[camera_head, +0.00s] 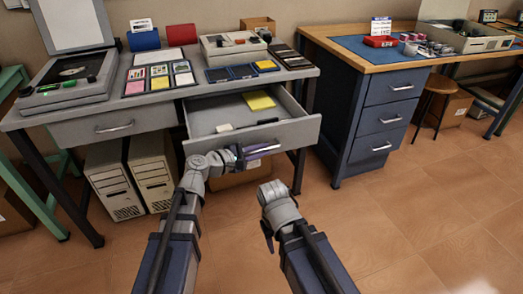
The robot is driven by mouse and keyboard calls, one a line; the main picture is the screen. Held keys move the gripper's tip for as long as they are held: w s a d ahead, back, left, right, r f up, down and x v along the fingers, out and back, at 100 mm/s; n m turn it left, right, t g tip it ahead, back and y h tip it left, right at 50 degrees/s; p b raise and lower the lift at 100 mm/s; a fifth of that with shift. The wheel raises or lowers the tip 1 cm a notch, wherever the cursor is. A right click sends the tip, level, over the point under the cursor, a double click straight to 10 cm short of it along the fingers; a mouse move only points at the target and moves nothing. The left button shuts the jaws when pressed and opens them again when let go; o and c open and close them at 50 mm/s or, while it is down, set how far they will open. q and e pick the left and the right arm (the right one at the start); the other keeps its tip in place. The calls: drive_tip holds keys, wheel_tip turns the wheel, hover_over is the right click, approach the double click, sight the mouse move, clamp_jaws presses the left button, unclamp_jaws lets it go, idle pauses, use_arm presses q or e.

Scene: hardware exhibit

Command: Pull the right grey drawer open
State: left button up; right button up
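The right grey drawer (297,132) stands pulled out from under the grey desk, and its inside shows. A yellow pad (258,100) and small white and dark items lie in it. My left gripper (258,151) is at the drawer's front face, around where a handle would be. The gripper hides that part, so I cannot tell whether it holds the handle. My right gripper (268,236) hangs low in front of the drawer, apart from it, over the floor. Its fingers are hardly visible.
The left grey drawer (90,131) is shut. Two computer towers (152,172) stand under the desk (136,103), with a cardboard box (232,177) beside them. A blue drawer cabinet (385,118) stands to the right.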

use_arm(q)
drive_tip(key=o, duration=0.4)
drive_tip(key=shift+s, duration=0.1)
drive_tip(key=p+v, duration=0.1)
drive_tip(key=v, duration=0.6)
drive_tip(key=shift+s+a+p, duration=0.2)
drive_tip(key=shift+a+p, duration=0.1)
drive_tip(key=shift+p, duration=0.05)
